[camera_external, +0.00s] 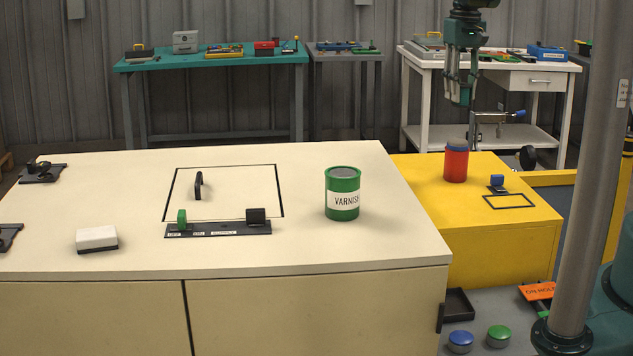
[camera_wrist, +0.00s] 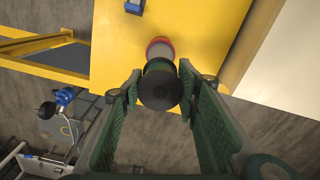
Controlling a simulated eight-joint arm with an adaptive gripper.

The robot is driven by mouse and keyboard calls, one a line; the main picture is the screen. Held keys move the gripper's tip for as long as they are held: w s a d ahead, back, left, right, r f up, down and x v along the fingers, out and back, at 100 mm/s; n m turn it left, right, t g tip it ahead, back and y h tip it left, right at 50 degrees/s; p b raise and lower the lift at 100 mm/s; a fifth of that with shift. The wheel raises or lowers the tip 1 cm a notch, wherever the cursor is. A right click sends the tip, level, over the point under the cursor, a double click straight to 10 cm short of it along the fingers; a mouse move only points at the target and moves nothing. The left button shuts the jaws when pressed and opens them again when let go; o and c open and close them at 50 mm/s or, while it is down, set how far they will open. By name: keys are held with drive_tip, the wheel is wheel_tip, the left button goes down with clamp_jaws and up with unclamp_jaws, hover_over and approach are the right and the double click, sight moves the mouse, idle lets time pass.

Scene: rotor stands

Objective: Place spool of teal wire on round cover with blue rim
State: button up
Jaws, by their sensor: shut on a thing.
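My gripper (camera_external: 460,92) is above the yellow bench at the right. In the wrist view, my gripper (camera_wrist: 160,72) is shut on the spool of teal wire (camera_wrist: 160,88), whose dark round flange faces the camera. In the external view the spool is mostly hidden between the dark fingers. A red can (camera_external: 456,165) stands upright on the yellow bench, below my gripper with a clear gap. Its round cover with blue rim (camera_external: 457,145) is on top.
The yellow bench (camera_external: 425,197) also carries a small blue block (camera_external: 497,181) by a black square outline. A green varnish can (camera_external: 342,193) stands on the cream cabinet (camera_external: 330,245) to the left. A grey post (camera_external: 594,170) rises at the right.

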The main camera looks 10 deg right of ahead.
hover_over(458, 140)
drive_tip(key=shift+f, duration=3.1)
drive_tip(key=shift+f+p, duration=0.35)
drive_tip(key=shift+f, duration=1.55)
drive_tip(key=shift+f, duration=0.1)
drive_tip(key=o, duration=0.5)
drive_tip(key=shift+f, duration=0.1)
drive_tip(key=o, duration=0.5)
drive_tip(key=shift+r, duration=0.2)
